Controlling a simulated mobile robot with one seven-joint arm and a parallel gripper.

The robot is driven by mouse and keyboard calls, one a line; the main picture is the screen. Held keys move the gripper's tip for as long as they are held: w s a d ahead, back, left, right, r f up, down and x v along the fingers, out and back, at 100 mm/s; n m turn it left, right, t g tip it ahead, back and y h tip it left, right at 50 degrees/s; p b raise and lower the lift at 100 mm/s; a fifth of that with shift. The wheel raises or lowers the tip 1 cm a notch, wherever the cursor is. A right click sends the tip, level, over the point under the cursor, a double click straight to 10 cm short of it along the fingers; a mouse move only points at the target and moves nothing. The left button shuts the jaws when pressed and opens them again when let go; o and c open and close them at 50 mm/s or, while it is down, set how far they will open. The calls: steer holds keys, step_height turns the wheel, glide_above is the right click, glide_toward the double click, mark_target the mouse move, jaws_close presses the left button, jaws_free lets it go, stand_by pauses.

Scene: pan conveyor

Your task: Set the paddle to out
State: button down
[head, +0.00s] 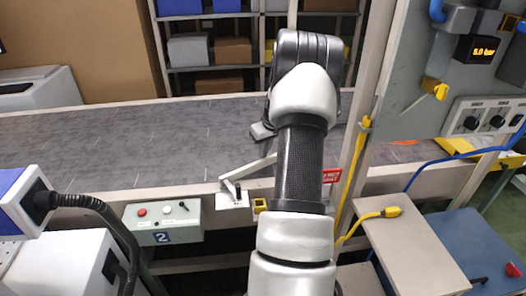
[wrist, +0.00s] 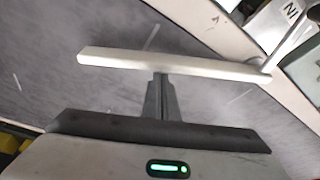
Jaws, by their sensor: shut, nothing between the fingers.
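The paddle (head: 246,169) is a pale flat bar over the grey conveyor belt (head: 120,135). It runs from a pivot on the near rail, beside a small dark upright handle, up and right until my arm hides it. In the wrist view the paddle (wrist: 170,66) lies across the picture, with a plate marked "IN" at upper right. My gripper (head: 262,131) is over the belt, partly hidden by my own arm. In the wrist view its fingers (wrist: 160,98) are together and empty, with their tips at the paddle's edge; I cannot tell whether they touch.
A control box (head: 163,222) marked 2 hangs on the near rail at left. A post with a yellow cable (head: 357,175) and a grey panel (head: 470,80) stand at right. Shelves with boxes (head: 222,50) are behind. The belt left of the paddle is clear.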

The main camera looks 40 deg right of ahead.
steer(key=s+m, duration=0.1)
steer(key=s, duration=0.1)
steer(key=s+a+m+h+b, duration=0.1)
steer(key=s+m, duration=0.1)
steer(key=s+a+m, duration=0.1)
steer(key=s, duration=0.1)
steer(key=shift+s+a+f+g, duration=0.15)
steer(key=shift+s+f+g, duration=0.05)
steer(key=shift+s+g, duration=0.15)
steer(key=shift+s+a+f+m+h, duration=0.1)
steer(key=shift+s+a+m+h, duration=0.15)
steer(key=shift+s+m, duration=0.35)
steer(key=shift+w, duration=0.1)
